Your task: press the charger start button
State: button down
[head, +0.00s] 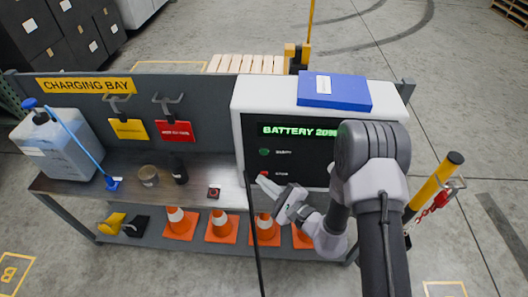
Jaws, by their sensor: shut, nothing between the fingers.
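The charger (240,118) is a white box with a black front panel at the right end of the bench. Its display (298,132) shows "BATTERY" and a green number partly hidden by my arm. A green round button (264,152) is at the panel's left, with a red one (264,174) below it; their labels are too small to read surely. My gripper (259,180) is shut and empty. Its tips are at the panel's lower left, just below the red button in the picture. I cannot tell whether they touch the panel. My arm hides the panel's right part.
A blue binder (335,91) lies on the charger. A dark cable (256,235) hangs before the bench (130,190). A jug (58,145), a tin (148,176), a dark bottle (179,170) and a small red-topped box (214,192) stand on it.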

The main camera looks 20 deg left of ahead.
send_near(255, 151)
jog(key=a, duration=0.3)
jog(key=shift+w+a+f, duration=0.1)
jog(key=shift+w+a, duration=0.1)
jog(key=shift+w, duration=0.2)
jog(key=shift+w, duration=0.1)
dwell(1.6)
jog(key=shift+w+a, duration=0.1)
jog(key=shift+w, duration=0.2)
jog(key=shift+w+a+b, duration=0.1)
jog(key=shift+w+b, duration=0.25)
jog(key=shift+b, duration=0.1)
dwell(0.4)
dwell(0.3)
jog(key=shift+s+d, duration=0.2)
jog(key=shift+s, duration=0.55)
jog(key=shift+s, duration=0.1)
